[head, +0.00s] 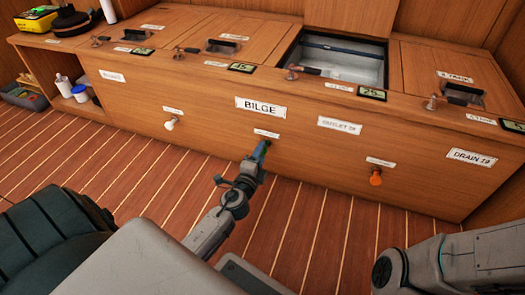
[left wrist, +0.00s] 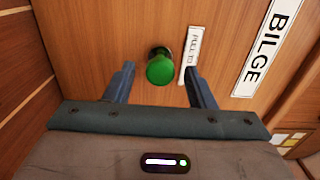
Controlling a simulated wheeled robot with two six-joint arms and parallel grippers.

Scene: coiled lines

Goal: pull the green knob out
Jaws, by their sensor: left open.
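The green knob (left wrist: 160,68) sticks out of the wooden front panel, seen nearly end-on in the left wrist view. In the head view only a small green bit of it (head: 268,142) shows beside my left gripper. My left gripper (head: 262,150) is open at the panel, below the BILGE sign. In the left wrist view its two fingers (left wrist: 158,76) stand on either side of the knob, with a gap on each side. A label beside the knob (left wrist: 190,55) is partly covered by the right finger. My right gripper is out of view.
A white knob (head: 170,124) is to the left on the same panel, and an orange knob (head: 376,178) to the right. The BILGE sign (head: 261,107) is just above. An open hatch (head: 340,62) and several small latches line the top. The plank floor (head: 310,225) in front is clear.

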